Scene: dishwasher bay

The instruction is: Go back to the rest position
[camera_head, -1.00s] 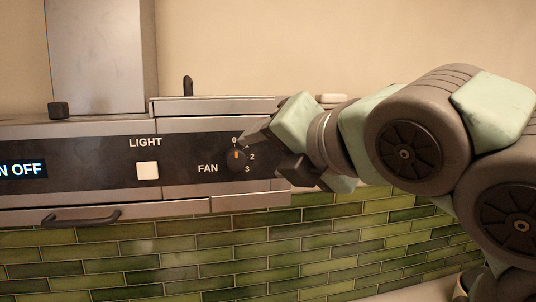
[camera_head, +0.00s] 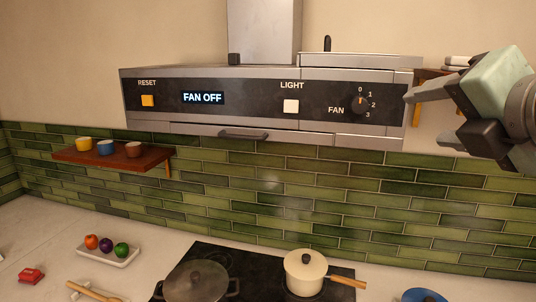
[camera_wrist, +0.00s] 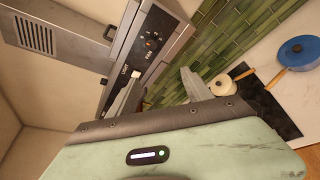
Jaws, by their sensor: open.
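My gripper (camera_head: 428,117) is open and empty at the right of the head view, in front of the right end of the range hood and apart from the fan knob. Its two fingers also show in the wrist view (camera_wrist: 160,95). The range hood (camera_head: 250,128) has a fan knob (camera_head: 360,103) with its orange mark near 0, a white light button (camera_head: 291,106), an orange reset button (camera_head: 148,101) and a display (camera_head: 203,98) reading FAN OFF. The fan knob also shows in the wrist view (camera_wrist: 152,42).
A black cooktop (camera_head: 245,268) holds a dark lidded pan (camera_head: 196,283) and a cream pot (camera_head: 304,268). Air before the tiles is clear.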

